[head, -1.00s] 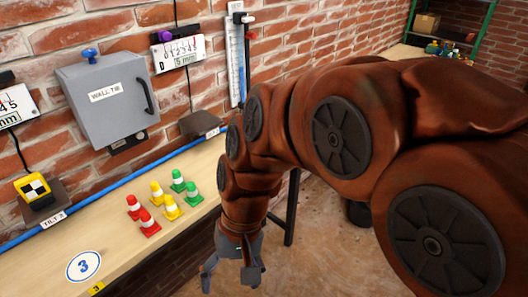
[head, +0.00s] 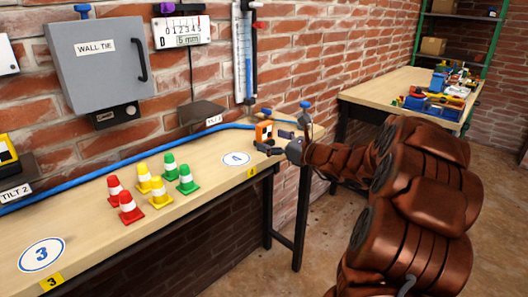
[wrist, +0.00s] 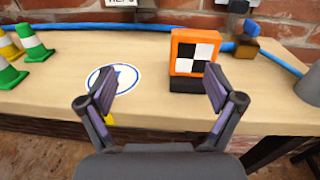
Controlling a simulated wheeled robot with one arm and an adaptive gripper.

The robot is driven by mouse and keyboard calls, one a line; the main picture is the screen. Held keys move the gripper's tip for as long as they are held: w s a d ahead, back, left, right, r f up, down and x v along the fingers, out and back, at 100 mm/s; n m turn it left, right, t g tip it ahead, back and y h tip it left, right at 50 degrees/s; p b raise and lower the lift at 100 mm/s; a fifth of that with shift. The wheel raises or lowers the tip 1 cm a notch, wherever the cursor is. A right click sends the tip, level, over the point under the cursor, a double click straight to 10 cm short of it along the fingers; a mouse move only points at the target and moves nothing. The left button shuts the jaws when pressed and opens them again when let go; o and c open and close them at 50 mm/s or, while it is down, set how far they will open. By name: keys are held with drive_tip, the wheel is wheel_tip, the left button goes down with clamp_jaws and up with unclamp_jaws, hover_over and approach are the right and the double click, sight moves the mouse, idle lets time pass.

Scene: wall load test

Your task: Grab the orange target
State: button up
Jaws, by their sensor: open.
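The orange target (head: 264,130) stands upright at the right end of the workbench, close to the round mark 4. In the wrist view the target (wrist: 194,46) is an orange block with a black-and-white checkered face, on a dark base. It lies ahead of my gripper (wrist: 160,86), right of centre and nearer the right finger. My gripper is open, with nothing between its fingers. In the head view my gripper (head: 275,143) reaches in from the right, beside the target, and partly overlaps it. I cannot tell whether they touch.
Several red, yellow and green cones (head: 152,186) stand left on the workbench (head: 95,246). A blue hose (head: 110,169) runs along the wall behind. A grey wall box (head: 100,65) hangs above. A second table (head: 375,92) with coloured items stands back right.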

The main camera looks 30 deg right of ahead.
sight(267, 134)
drive_tip(key=w+d, duration=0.1)
drive_tip(key=w+d+m+h, duration=0.1)
drive_tip(key=shift+w+d+f+t, duration=0.2)
drive_tip(key=shift+d+f+t, duration=0.2)
drive_tip(key=shift+d+f+b+x, duration=0.1)
drive_tip(key=shift+d+b+x, duration=0.1)
drive_tip(key=shift+x, duration=0.85)
drive_tip(key=shift+d+f+b+x, duration=0.1)
drive_tip(key=shift+b+x, duration=0.05)
drive_tip(key=shift+x, duration=0.95)
drive_tip(key=shift+w+a+r, duration=0.1)
drive_tip(key=shift+w+a, duration=0.05)
drive_tip(key=shift+w, duration=0.35)
drive_tip(key=c, duration=1.4)
drive_tip(key=shift+r, duration=0.1)
drive_tip(key=shift+c, duration=0.2)
